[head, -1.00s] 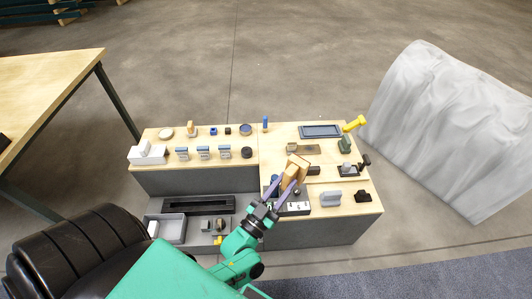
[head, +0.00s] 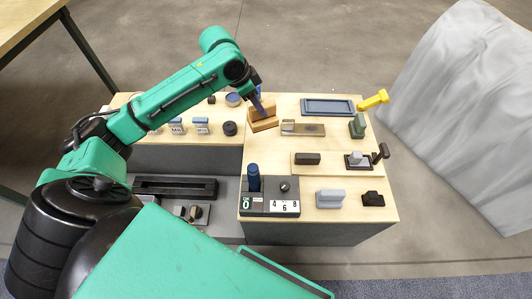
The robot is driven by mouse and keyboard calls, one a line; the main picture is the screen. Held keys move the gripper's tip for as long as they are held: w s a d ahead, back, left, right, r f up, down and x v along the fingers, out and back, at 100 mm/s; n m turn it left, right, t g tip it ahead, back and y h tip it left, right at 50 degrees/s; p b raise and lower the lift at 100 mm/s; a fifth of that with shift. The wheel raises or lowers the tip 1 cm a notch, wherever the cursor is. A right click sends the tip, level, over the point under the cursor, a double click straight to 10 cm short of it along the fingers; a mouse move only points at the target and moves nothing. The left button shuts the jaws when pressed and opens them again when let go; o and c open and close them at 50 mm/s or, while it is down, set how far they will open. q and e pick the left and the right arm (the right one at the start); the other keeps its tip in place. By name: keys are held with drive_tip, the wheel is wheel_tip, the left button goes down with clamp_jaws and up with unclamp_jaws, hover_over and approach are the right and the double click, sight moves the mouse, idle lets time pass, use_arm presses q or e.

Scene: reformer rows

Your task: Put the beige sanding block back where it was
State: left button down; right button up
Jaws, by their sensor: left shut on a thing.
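My left gripper (head: 259,103) reaches over the back of the low table from the left. It is shut on a tan wooden block, which I take to be the beige sanding block (head: 263,124). The block is at or just above the pale wooden top (head: 274,176), left of the blue tray; I cannot tell whether it touches the top. The fingers hide part of its upper side. My right gripper is not in view.
A blue tray (head: 328,107), a flat metal-and-wood piece (head: 303,129), a green block (head: 357,126) and a yellow tool (head: 373,100) are nearby. A dark blue peg (head: 254,178) stands in a numbered box (head: 270,207) in front.

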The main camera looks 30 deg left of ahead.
use_arm(q)
drive_tip(key=f+b, duration=0.2)
drive_tip(key=f, duration=0.7)
drive_tip(key=f+b, duration=0.2)
drive_tip(key=f, duration=0.8)
drive_tip(key=shift+s+d+b, duration=0.1)
drive_tip(key=shift+s+b, duration=0.1)
drive_tip(key=shift+b, duration=0.1)
drive_tip(key=c, duration=0.6)
unclamp_jaws()
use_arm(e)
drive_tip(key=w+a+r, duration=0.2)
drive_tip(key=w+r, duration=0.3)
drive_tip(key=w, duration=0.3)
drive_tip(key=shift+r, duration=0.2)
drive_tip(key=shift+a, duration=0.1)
